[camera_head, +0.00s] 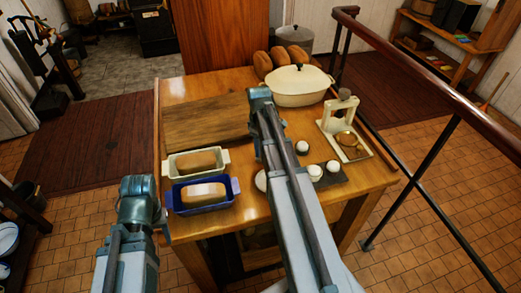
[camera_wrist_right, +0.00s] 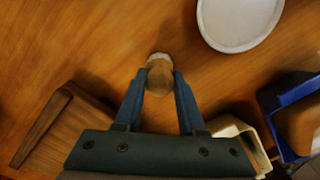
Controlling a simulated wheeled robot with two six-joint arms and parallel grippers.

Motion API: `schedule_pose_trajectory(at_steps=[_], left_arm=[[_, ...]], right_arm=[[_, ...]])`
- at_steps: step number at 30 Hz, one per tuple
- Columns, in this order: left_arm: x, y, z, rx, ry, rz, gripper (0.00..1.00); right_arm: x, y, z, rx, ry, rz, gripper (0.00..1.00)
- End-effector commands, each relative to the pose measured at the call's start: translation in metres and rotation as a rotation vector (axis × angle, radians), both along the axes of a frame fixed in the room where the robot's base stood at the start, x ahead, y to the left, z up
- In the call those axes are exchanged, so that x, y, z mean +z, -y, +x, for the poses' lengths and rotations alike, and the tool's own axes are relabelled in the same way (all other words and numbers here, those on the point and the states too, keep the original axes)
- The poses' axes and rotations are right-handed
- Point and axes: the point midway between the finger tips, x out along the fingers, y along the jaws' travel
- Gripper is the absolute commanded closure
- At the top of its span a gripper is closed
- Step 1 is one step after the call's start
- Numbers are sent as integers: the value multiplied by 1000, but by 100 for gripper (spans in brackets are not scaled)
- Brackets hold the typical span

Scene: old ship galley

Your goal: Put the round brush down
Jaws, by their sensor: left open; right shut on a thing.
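The round brush, with a tan rounded handle (camera_wrist_right: 160,80) and a pale tip (camera_wrist_right: 158,58), is between the fingers of my right gripper (camera_wrist_right: 159,92) in the right wrist view. That gripper is shut on the handle, over the wooden table. I cannot tell whether the brush touches the tabletop. In the head view my right gripper (camera_head: 261,96) is above the middle of the table and the brush is hidden behind my arm. My left gripper (camera_head: 142,206) is open beside the table's front left corner; its fingertips are hardly visible.
A cream loaf tin (camera_head: 172,170) and a blue loaf tin (camera_head: 206,205) stand front left. A wooden board (camera_head: 205,125) lies behind them. A white round dish (camera_wrist_right: 240,20), a cream pot (camera_head: 298,94) and a white stand (camera_head: 340,128) are near. Bare tabletop (camera_wrist_right: 70,40) surrounds the brush.

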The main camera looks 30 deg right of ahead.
Motion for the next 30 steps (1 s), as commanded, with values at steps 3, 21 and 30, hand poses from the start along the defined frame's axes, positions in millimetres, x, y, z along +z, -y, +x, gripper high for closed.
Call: schedule_pose_trajectory(at_steps=[3, 21, 30], left_arm=[[0, 0, 0, 0, 0, 0, 50], [-2, 0, 0, 0, 0, 0, 50], [17, 0, 0, 0, 0, 0, 50]], right_arm=[[0, 0, 0, 0, 0, 0, 100], [-2, 0, 0, 0, 0, 0, 31], [17, 0, 0, 0, 0, 0, 31]])
